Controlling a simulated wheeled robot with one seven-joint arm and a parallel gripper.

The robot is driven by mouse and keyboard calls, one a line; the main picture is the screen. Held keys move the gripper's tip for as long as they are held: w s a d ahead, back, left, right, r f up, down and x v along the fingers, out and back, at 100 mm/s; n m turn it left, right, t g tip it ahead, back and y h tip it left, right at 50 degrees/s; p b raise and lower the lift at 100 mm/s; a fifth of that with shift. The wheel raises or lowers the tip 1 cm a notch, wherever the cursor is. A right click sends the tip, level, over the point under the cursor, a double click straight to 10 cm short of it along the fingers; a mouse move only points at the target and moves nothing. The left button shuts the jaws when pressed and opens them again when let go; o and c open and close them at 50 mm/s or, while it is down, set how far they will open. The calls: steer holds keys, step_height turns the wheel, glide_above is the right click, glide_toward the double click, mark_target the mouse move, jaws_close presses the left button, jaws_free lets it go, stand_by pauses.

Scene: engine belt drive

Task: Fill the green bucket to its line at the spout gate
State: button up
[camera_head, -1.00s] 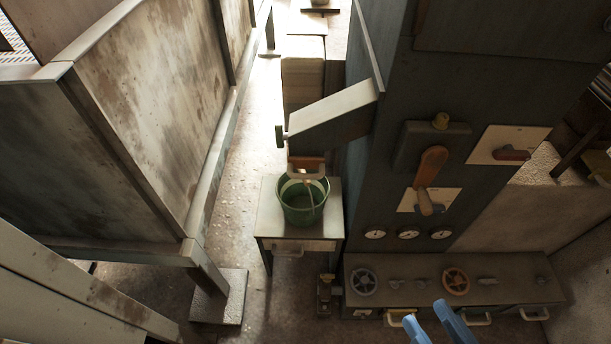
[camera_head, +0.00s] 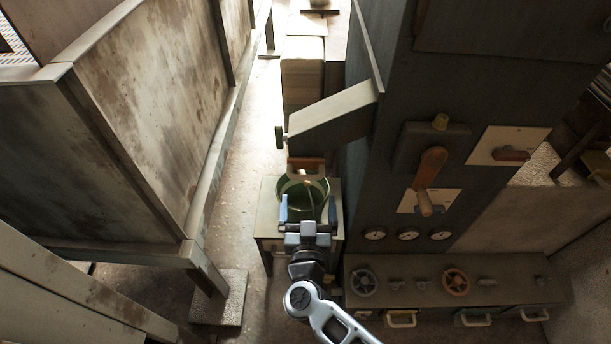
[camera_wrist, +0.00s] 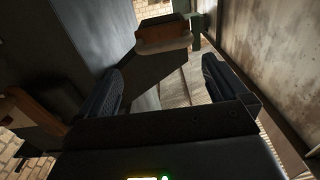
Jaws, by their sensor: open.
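The green bucket (camera_head: 318,189) stands on a small table (camera_head: 268,219) below the spout (camera_head: 335,118), in the head view. The gate (camera_head: 306,165), with a pale handle, is at the spout's lower end above the bucket. A thin pale line shows inside the bucket; I cannot tell if it is a stream or a handle. My gripper (camera_head: 308,206) is open and covers the bucket's near side, so its line and fill level are hidden. In the wrist view the open fingers (camera_wrist: 160,82) have nothing between them, and the gate handle (camera_wrist: 165,44) shows ahead.
A tall dark machine with an orange lever (camera_head: 430,165) and gauges (camera_head: 408,234) stands right of the spout. A low bench with valve wheels (camera_head: 456,281) is in front of it. A large stained metal bin (camera_head: 150,105) stands left, with clear floor between.

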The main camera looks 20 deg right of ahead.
mark_target(305, 178)
steer(key=x, duration=0.5)
steer(key=b+x, duration=0.1)
steer(key=x, duration=0.2)
steer(key=shift+w+a+f, duration=0.1)
steer(key=shift+w+a, duration=0.1)
steer(key=shift+w, duration=0.25)
steer(key=c, duration=1.3)
steer(key=shift+s+a+p, duration=0.25)
steer(key=shift+s+p, duration=0.35)
steer(key=shift+p, duration=0.2)
steer(key=shift+c, duration=0.2)
steer(key=shift+s+a+p, duration=0.2)
steer(key=shift+s+p, duration=0.15)
steer(key=shift+s, duration=0.1)
steer(key=o, duration=1.3)
steer(key=shift+o, duration=0.2)
